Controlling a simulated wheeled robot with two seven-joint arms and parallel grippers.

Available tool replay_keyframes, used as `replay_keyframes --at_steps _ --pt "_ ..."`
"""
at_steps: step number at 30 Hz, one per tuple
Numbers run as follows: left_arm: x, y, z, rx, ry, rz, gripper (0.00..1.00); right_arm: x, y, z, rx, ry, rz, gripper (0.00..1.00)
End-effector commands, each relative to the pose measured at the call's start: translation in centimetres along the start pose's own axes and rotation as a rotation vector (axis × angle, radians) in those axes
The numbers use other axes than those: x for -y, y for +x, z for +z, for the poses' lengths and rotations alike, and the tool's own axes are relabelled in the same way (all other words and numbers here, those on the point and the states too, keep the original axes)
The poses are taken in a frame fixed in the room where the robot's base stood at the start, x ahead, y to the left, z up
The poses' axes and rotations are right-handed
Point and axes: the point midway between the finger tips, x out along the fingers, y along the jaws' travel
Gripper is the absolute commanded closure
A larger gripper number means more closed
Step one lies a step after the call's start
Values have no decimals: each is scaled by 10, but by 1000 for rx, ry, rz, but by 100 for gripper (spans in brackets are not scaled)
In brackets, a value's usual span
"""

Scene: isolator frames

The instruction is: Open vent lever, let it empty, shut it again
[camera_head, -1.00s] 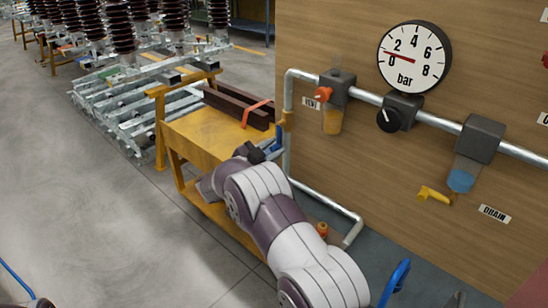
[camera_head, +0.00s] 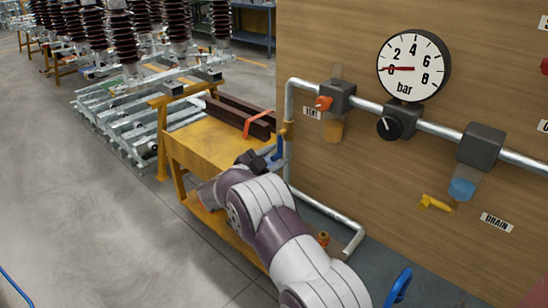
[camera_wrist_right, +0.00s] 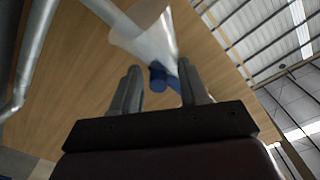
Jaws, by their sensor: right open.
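The vent label (camera_head: 312,113) sits on the wood panel by an orange-red knob (camera_head: 324,103). A blue lever (camera_head: 279,148) shows by the vertical pipe, at the far end of my right arm. My right gripper (camera_head: 266,158) is beside it, its fingers partly hidden by my wrist. In the right wrist view, my right gripper (camera_wrist_right: 158,88) is open, with a blue part (camera_wrist_right: 158,76) beyond and between its fingers; contact cannot be told. My left gripper is out of view.
A grey pipe (camera_head: 440,131) runs across the panel past a black knob (camera_head: 390,128), a blue-filled bowl (camera_head: 462,188) and a yellow drain lever (camera_head: 436,203). A yellow bench (camera_head: 207,146) with brown bars stands left of the pipe. Open floor lies to the left.

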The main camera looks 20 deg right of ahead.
Motion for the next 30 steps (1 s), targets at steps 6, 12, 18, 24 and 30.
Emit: replay_keyframes --at_steps 6,12,18,24,30 --pt "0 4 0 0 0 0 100 -1 -20 2 3 -3 -3 56" --pt "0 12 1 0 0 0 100 -1 -76 2 3 -1 -4 56" --pt "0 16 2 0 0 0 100 -1 -116 1 0 1 -2 56" --pt "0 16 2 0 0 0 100 -1 -127 0 0 0 1 56" --pt "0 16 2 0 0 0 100 -1 -126 0 -1 0 1 56"
